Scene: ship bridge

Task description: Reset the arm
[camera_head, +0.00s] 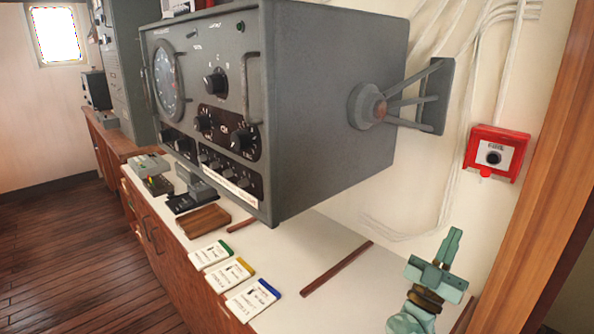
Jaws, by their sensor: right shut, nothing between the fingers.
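My right gripper (452,244) shows at the lower right, pale green, pointing upward. Its fingers are shut with nothing between them. It is in front of the white wall, at the right end of the white counter top (335,250), and holds nothing. My right arm's wrist comes in from the bottom edge below it. My left gripper is not in view.
A large grey radio unit (330,100) overhangs the counter on a wall bracket (425,100). Three cards (230,272), a brown wooden tray (203,220) and wooden strips lie on the counter. A red alarm box (497,152) and wooden door frame are at right. Open floor lies left.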

